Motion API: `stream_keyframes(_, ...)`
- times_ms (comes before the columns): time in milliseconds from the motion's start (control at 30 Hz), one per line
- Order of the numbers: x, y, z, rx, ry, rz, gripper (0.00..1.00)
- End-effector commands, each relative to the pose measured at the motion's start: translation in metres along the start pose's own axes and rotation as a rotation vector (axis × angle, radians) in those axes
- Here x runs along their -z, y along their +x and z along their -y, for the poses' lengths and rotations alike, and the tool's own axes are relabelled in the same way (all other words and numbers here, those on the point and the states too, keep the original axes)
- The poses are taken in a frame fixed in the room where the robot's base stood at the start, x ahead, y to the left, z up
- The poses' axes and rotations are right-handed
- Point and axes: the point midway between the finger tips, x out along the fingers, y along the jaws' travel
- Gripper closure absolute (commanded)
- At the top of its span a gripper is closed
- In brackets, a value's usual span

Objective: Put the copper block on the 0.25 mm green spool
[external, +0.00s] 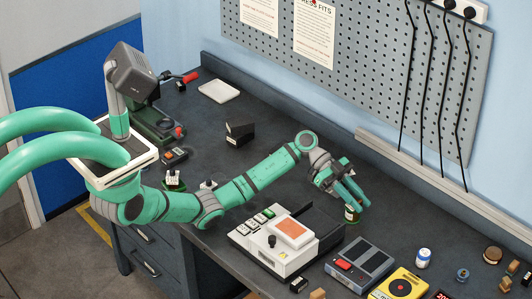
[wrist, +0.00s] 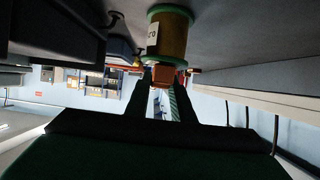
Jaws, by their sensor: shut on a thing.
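My gripper (external: 350,194) is shut on the copper block (wrist: 165,77), an orange-brown piece between the dark fingertips (wrist: 163,84) in the wrist view. A spool with green flanges and a tan-gold winding (wrist: 170,35) stands on the bench right by the block; its white label is only partly readable. The wrist view looks inverted, with the bench at the top. The block is at the spool's upper flange; I cannot tell whether they touch. In the external view the spool (external: 351,215) shows below my fingers, and the block is hidden or too small to make out.
A white instrument with an orange panel (external: 290,232) stands left of the spool. A grey box with a red button (external: 358,265) and a yellow meter (external: 400,286) are in front. A blue-and-white spool (external: 424,257) and other small spools stand to the right. The pegboard (external: 350,60) rises behind.

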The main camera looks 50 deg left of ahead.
Motion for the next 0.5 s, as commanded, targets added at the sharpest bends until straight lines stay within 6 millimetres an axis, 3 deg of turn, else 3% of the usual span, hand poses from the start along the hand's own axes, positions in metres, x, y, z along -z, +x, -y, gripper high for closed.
stream_keyframes(167,-0.0015,0.0006,0.0002,0.001,0.000,-0.001,1.00)
stream_keyframes(200,-0.0027,0.0010,0.0001,0.000,-0.001,0.000,0.76)
stream_keyframes(267,-0.0024,0.0008,0.0001,0.001,-0.001,0.000,0.62)
stream_keyframes(500,-0.0021,0.0008,0.0001,0.000,0.000,0.000,0.60)
